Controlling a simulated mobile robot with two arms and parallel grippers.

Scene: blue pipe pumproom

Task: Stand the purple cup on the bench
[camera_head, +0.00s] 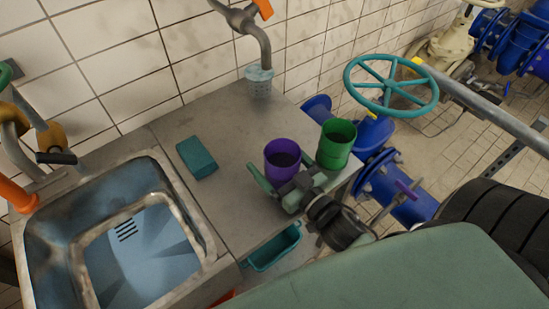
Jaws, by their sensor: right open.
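The purple cup (282,154) is upright, open end up, at the right part of the grey metal bench (231,130). Its lower part is partly hidden by my right gripper, and I cannot see its base. My right gripper (284,178) comes in from the lower right and is open. One pale green finger shows at the cup's left side, and the other side of the gripper is just right of the cup. I cannot tell whether the fingers touch it. My left gripper is not in view.
A green cup (336,144) stands close right of the purple cup. A teal block (197,157) lies to the left, and a sink (206,233) is beyond it. A teal bin (275,249) sits at the front edge. A teal valve wheel (353,76) and blue pipes are at right.

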